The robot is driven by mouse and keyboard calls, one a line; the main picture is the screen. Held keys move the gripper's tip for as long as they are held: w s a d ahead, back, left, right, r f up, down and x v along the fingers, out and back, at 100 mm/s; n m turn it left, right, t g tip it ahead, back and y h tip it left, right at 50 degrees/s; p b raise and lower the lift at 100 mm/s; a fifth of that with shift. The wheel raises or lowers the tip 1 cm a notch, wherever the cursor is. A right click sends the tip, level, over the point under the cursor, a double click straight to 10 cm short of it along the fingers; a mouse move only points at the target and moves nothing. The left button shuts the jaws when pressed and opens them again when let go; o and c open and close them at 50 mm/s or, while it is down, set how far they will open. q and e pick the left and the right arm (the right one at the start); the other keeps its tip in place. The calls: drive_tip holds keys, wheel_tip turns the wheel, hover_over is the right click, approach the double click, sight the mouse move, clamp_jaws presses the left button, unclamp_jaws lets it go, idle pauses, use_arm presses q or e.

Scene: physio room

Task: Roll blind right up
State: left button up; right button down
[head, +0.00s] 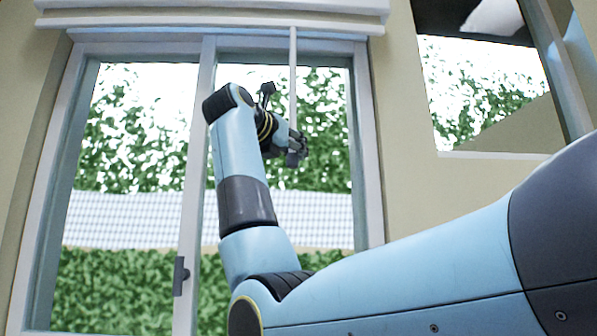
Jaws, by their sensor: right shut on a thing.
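The blind (210,17) is a pale roll across the top of the large window, with its slats or fabric gathered up at the top and the glass below uncovered. A thin white wand (293,75) hangs from its right part. My right gripper (301,150) is at the lower end of this wand and is shut on it. The gripper's fingers hide the wand's lower end. My left gripper is not in view.
A sliding glass door or window with a white frame (197,140) and a dark handle (180,276) stands behind my arm. A smaller window or mirror (480,95) is on the right wall. Beige wall (402,130) lies between them.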

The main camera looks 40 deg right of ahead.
drive_tip(key=shift+a+r+p, duration=0.1)
drive_tip(key=shift+r+p, duration=0.45)
drive_tip(key=shift+r, duration=1.2)
drive_tip(key=c, duration=1.8)
unclamp_jaws()
drive_tip(key=shift+r, duration=0.1)
drive_tip(key=shift+c, duration=0.2)
drive_tip(key=o, duration=0.7)
drive_tip(key=shift+w+a+r, duration=0.1)
drive_tip(key=shift+w+a, duration=0.05)
drive_tip(key=shift+a, duration=0.55)
drive_tip(key=shift+o, duration=0.4)
drive_tip(key=shift+d, duration=0.35)
drive_tip(key=v, duration=1.2)
